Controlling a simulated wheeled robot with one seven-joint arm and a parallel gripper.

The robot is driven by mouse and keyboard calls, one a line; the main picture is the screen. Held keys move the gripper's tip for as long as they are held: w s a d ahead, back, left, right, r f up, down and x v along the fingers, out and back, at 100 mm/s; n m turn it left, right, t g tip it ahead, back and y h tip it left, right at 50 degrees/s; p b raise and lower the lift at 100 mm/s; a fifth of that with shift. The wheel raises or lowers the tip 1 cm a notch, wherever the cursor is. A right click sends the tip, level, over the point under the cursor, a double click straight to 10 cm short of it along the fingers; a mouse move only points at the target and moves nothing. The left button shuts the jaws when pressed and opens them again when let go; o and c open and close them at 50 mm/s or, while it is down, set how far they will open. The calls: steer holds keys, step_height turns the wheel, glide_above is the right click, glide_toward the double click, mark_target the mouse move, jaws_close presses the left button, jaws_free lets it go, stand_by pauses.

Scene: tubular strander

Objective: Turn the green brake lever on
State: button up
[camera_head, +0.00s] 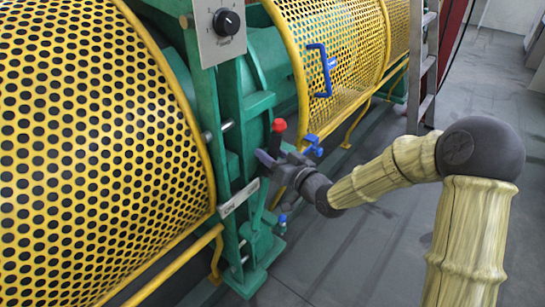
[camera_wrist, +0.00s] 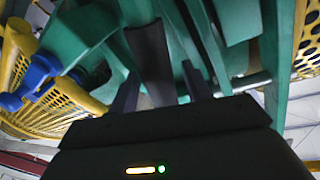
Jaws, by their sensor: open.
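The green brake lever (camera_head: 259,205) stands on the machine's green frame, its lower arm rising behind my gripper. A red knob (camera_head: 278,126) shows just above my gripper; I take it to be the lever's top, but the join is hidden. My gripper (camera_head: 267,157) is open at the lever's upper part. In the wrist view, my gripper's fingers (camera_wrist: 160,90) stand apart, with a dark bar (camera_wrist: 150,55) and green parts beyond them. I cannot tell whether a finger touches the lever.
Yellow perforated guards (camera_head: 85,150) flank the green frame; another (camera_head: 335,45) has a blue handle (camera_head: 320,70). A blue valve (camera_head: 313,147) sits right of my gripper and shows in the wrist view (camera_wrist: 38,75). A control box (camera_head: 218,30) is above, a ladder (camera_head: 422,65) behind. Floor at right is clear.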

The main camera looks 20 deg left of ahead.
steer(key=shift+c, duration=0.2)
jaws_close()
